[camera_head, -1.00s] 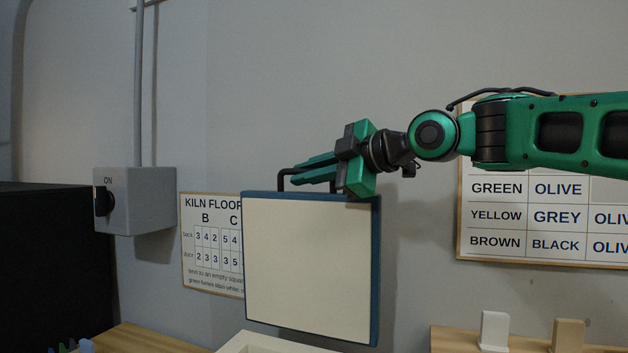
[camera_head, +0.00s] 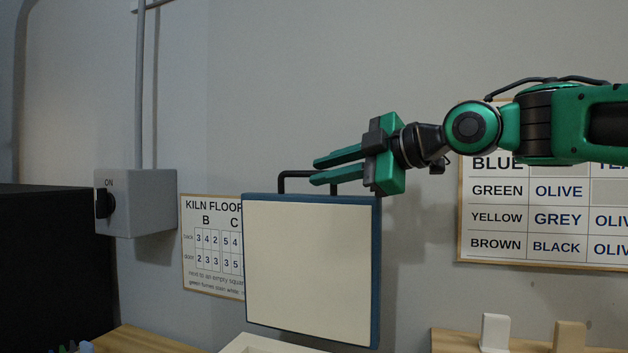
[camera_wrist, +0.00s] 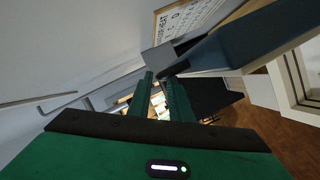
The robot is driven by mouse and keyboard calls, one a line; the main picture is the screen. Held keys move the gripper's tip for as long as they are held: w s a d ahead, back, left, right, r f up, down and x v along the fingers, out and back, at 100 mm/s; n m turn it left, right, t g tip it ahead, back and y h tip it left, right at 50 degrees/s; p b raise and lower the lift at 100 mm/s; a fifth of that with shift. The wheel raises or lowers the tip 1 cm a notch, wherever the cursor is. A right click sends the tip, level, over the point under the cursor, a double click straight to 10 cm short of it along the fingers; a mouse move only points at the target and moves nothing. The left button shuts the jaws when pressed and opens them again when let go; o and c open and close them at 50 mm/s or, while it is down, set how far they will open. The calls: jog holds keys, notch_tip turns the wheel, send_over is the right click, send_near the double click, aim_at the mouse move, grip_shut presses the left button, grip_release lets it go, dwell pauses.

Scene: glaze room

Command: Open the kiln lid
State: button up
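The kiln lid (camera_head: 310,270) stands upright, its cream inner face and blue edge showing in the head view. In the wrist view its dark blue edge (camera_wrist: 275,35) runs across the upper right. The kiln's pale rim (camera_head: 262,344) shows below the lid.
A kiln floor chart (camera_head: 205,240) is partly behind the lid. A colour chart (camera_head: 540,215) hangs at right, above a wooden shelf (camera_head: 465,340) with small upright pieces.

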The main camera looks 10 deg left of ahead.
jog(key=v, duration=0.5)
jog(key=shift+s+d, duration=0.2)
jog(key=shift+d, duration=0.15)
